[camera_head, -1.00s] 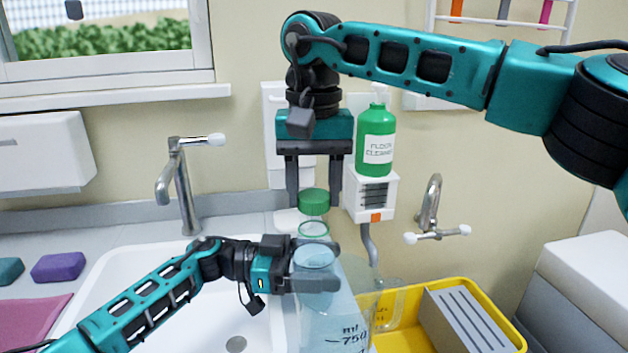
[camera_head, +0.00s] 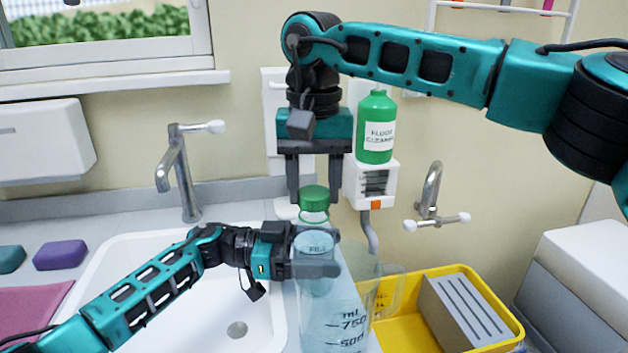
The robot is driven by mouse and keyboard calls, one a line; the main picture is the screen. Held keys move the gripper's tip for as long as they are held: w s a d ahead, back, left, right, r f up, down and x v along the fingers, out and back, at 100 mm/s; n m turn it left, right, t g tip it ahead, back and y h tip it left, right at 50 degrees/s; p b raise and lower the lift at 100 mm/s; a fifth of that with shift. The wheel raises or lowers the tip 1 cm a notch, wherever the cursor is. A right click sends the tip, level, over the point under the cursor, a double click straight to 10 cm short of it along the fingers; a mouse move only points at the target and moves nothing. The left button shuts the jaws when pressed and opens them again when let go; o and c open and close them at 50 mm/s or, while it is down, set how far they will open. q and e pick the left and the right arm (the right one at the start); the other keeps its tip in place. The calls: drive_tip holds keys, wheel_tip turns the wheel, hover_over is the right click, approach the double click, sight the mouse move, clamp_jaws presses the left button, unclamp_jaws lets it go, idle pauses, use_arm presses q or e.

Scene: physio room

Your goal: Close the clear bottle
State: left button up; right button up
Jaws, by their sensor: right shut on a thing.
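My left gripper (camera_head: 322,252) reaches in from the left, with one finger on the far side of the bottle and one on the near side. Whether these fingers press on the bottle is not clear.
A yellow crate (camera_head: 397,333) holding a grey block is at right. The white sink (camera_head: 120,262) lies at left. A green cleaner bottle (camera_head: 376,108) stands behind on a wall dispenser.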

drive_tip(key=shift+f, duration=0.55)
